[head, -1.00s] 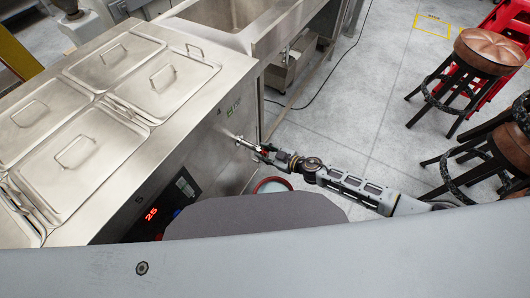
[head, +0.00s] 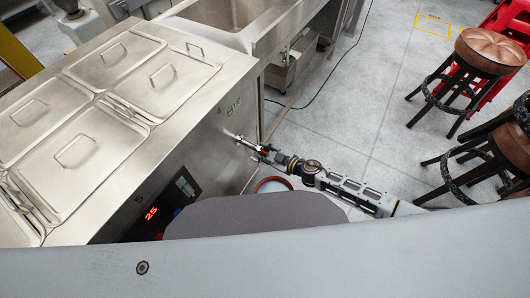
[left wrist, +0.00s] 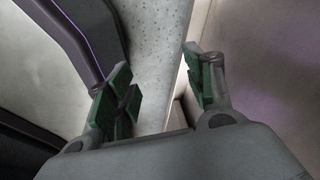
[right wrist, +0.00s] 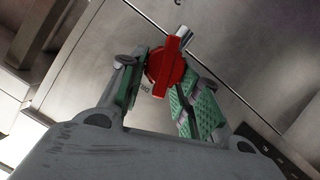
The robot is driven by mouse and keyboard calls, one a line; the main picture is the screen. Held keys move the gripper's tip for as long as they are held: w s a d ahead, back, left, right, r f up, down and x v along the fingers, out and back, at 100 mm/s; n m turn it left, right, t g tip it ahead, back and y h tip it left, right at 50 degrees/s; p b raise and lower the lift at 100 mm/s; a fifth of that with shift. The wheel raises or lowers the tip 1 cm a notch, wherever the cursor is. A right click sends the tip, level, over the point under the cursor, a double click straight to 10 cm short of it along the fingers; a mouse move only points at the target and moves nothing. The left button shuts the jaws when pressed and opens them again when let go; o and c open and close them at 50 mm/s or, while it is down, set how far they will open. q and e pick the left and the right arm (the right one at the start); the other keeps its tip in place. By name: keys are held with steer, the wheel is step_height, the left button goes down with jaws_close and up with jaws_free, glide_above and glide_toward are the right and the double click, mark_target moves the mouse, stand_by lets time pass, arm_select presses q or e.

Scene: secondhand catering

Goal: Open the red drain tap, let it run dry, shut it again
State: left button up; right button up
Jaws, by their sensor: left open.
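The red drain tap (head: 264,153) sticks out on a metal pipe from the front of the steel counter unit. In the right wrist view its red handle (right wrist: 163,68) lies between the fingertips of my right gripper (right wrist: 165,62). My right gripper also shows small in the head view (head: 272,155). A red-rimmed bucket (head: 258,187) stands on the floor below, partly hidden by my body. No water stream can be made out. My left gripper (left wrist: 158,68) is open and empty, outside the head view.
The steel unit (head: 205,145) has several lidded pans (head: 98,66) on top and a panel with a red lit display (head: 151,213). A sink (head: 235,12) stands behind it. Stools (head: 488,52) stand at the right. The floor between is clear except for a dark cable.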

steer(key=o, duration=0.3)
steer(key=shift+o, duration=0.2)
steer(key=shift+s+d+r, duration=0.15)
steer(key=shift+s+d, duration=0.2)
steer(key=shift+d, duration=0.05)
arm_select(q)
steer(key=shift+s+d, duration=0.2)
steer(key=shift+s, duration=0.1)
arm_select(e)
steer(key=v, duration=1.1)
steer(key=shift+o, duration=0.2)
steer(key=shift+w, duration=0.1)
